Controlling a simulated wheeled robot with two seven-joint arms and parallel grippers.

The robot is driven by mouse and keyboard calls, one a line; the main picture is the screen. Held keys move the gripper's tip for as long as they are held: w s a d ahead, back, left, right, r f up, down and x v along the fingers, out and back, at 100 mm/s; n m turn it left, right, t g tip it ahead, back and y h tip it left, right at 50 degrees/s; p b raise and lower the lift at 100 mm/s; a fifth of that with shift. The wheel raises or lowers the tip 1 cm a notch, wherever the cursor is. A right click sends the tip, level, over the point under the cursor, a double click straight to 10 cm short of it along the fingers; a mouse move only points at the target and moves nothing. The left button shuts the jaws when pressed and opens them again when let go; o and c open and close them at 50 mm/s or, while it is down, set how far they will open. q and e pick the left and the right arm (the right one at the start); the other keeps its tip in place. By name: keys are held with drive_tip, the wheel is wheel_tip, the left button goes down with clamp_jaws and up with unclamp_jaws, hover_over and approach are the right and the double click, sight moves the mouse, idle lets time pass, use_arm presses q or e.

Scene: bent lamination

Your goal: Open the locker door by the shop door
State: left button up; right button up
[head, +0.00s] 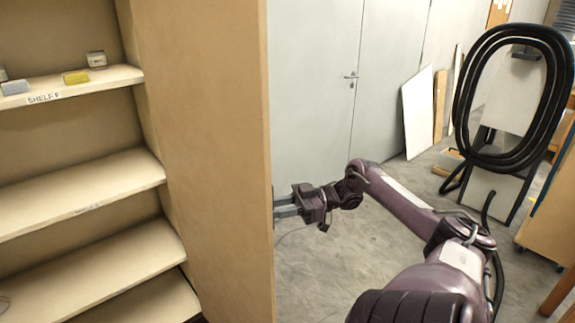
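A tall tan panel (205,130), which looks like the locker door, stands beside the open shelves and hides what is behind it. It appears swung out from the locker, with the shelves (85,190) exposed on its left. My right gripper (284,206) is at the panel's right edge, with its fingers pointing left. The fingertips are partly hidden behind that edge, so I cannot tell whether they hold anything or touch the panel. No handle shows on the visible face. My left gripper is not in view.
A label reading "SHELF F" (44,98) and small boxes, one yellow (76,77), are on the upper shelf. Grey doors (312,80) with a lever handle stand behind. Boards (417,112) lean on the wall. A coiled black hose (465,95) hangs at right. Some floor (330,260) is clear.

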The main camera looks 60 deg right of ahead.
drive_tip(key=b+v, duration=0.1)
drive_tip(key=v, duration=0.5)
drive_tip(key=shift+s+d, duration=0.2)
drive_tip(key=shift+d, duration=0.1)
idle(0.4)
